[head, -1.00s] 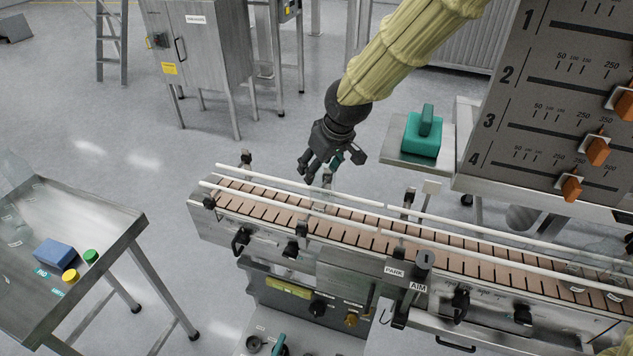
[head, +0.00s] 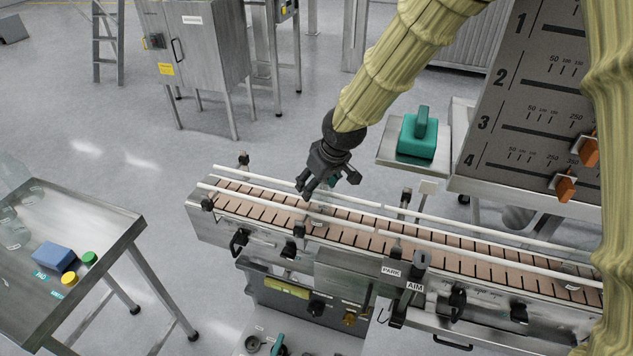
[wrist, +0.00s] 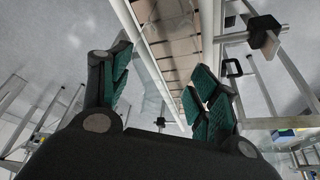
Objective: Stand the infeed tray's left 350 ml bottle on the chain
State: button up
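My gripper (head: 318,188) hangs over the left part of the chain conveyor, at the far guide rail. In the wrist view its green-padded fingers (wrist: 160,88) are bent inward with a gap between them. A faint see-through shape fills that gap, and it looks like a clear bottle (wrist: 152,85) held between the pads; its outline is hard to make out. I cannot tell whether its base touches the chain. The brown slatted chain (head: 350,236) runs between two white rails. The infeed tray (head: 100,225) is at left, with clear bottles (head: 14,230) at its left edge.
A blue pad (head: 53,256) and yellow and green caps (head: 70,277) lie on the tray. A teal block (head: 418,137) sits on a side shelf behind the conveyor. The large numbered scale panel (head: 530,100) stands at right. The chain's middle looks clear.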

jog(key=shift+o, duration=0.8)
jog(key=shift+r, duration=0.15)
jog(key=shift+r, duration=0.15)
jog(key=shift+b+v, duration=0.6)
jog(key=shift+v, duration=3.05)
jog(key=shift+d, duration=0.1)
